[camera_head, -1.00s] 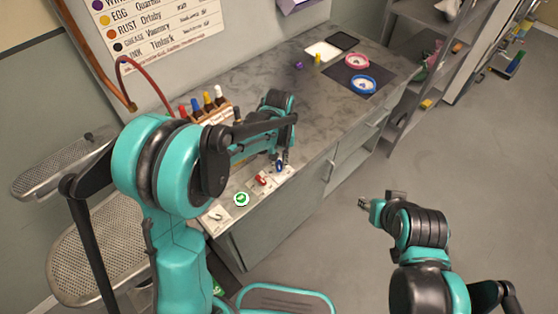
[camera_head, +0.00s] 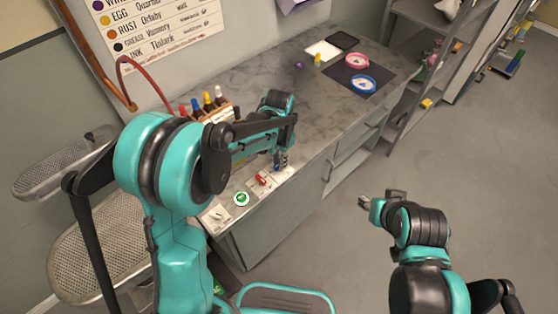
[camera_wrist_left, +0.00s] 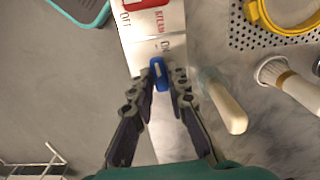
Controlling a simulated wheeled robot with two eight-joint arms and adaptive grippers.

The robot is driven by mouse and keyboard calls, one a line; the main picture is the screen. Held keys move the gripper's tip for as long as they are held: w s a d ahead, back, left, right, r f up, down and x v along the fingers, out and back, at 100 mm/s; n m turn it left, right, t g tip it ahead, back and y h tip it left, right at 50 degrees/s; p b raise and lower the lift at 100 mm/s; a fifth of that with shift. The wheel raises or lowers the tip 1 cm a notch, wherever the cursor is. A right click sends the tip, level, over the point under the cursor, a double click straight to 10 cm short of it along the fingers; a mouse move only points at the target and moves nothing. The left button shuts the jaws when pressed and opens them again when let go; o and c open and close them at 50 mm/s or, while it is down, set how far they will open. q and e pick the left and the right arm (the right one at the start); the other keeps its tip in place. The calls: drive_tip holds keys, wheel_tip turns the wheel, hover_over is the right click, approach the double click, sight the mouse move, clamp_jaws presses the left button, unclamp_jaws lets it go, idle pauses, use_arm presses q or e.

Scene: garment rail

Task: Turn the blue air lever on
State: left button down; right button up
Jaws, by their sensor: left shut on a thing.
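The blue air lever (camera_wrist_left: 160,73) stands on a pale plate (camera_wrist_left: 139,38) at the counter's front edge. In the left wrist view it sits between the fingertips of my left gripper (camera_wrist_left: 161,80), which is shut on it. In the head view my left gripper (camera_head: 281,162) is at the far end of the control row, and its fingers mostly hide the lever. My right gripper (camera_head: 365,203) is empty-looking over the floor, away from the counter; its finger opening is too small to judge.
Brushes (camera_wrist_left: 285,80) and a pale handle (camera_wrist_left: 228,108) lie close to my left fingers. Coloured bottles (camera_head: 208,103) stand behind my left arm. The counter's far part holds two rings.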

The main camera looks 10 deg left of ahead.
use_arm(q)
drive_tip(key=shift+m, duration=0.4)
drive_tip(key=c, duration=1.5)
unclamp_jaws()
wheel_tip(320, 180, up, 12)
